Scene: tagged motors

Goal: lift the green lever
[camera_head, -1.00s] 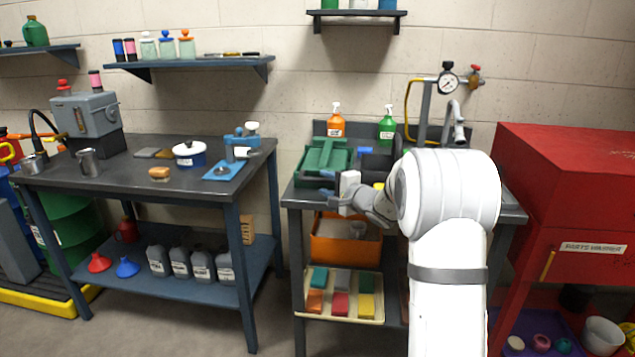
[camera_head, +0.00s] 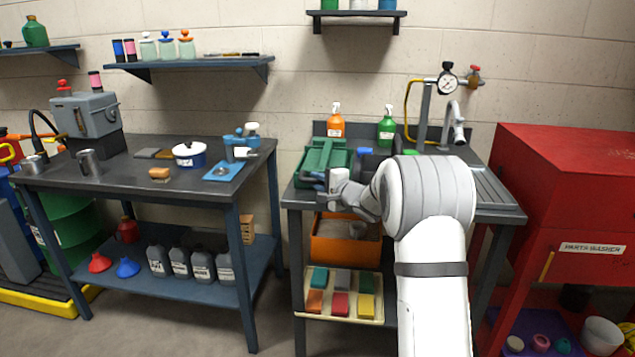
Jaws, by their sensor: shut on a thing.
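A green fixture (camera_head: 334,150) with raised bars stands at the left end of the right-hand bench. My gripper (camera_head: 311,179) is at its near left corner, low over the bench's front edge. The jaws are shut on a green part there, which I take as the green lever (camera_head: 303,184). The jaws are small and dark in this view, and they hide most of what they hold. My white arm reaches in from the lower right and covers part of the bench.
A gauge (camera_head: 447,83) and a tap (camera_head: 457,124) rise at the back. An orange bin (camera_head: 338,250) is below. A red parts washer (camera_head: 560,190) stands at right.

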